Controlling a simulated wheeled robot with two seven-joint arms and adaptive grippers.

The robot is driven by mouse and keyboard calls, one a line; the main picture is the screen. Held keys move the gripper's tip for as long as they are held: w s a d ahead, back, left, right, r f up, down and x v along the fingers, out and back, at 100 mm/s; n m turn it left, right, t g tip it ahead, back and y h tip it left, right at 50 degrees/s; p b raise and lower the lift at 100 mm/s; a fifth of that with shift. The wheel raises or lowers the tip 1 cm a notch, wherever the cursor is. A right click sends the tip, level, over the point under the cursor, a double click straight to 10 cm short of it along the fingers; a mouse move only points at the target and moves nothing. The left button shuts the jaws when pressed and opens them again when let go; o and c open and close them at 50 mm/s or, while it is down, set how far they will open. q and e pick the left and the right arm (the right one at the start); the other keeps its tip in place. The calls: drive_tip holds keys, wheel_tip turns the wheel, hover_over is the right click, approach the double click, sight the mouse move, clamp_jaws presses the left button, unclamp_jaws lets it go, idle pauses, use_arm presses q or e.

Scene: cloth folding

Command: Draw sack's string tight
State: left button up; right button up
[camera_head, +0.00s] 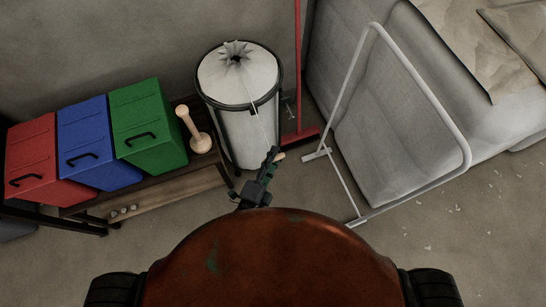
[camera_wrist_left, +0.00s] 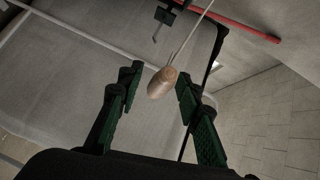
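The white sack (camera_head: 236,77) lines a dark-rimmed round bin, its top gathered around a small dark opening. The thin string (camera_head: 259,119) runs from the top over the rim toward my left gripper (camera_head: 274,155). In the left wrist view, a tan wooden toggle (camera_wrist_left: 161,83) at the string's end is between the two green-and-black fingers of my left gripper (camera_wrist_left: 159,82). The toggle is close to the right finger, and a gap shows at the left finger, so the gripper looks open around it. My right gripper is in neither view.
Red (camera_head: 32,160), blue (camera_head: 96,144) and green (camera_head: 147,125) boxes and a wooden stand (camera_head: 194,132) are on a low shelf left of the bin. A red post (camera_head: 298,80) and a white metal frame (camera_head: 420,85) are to the right, by a grey sofa (camera_head: 375,120).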

use_arm(q)
drive_tip(key=v, duration=1.2)
drive_tip(key=shift+a, duration=0.1)
idle(0.4)
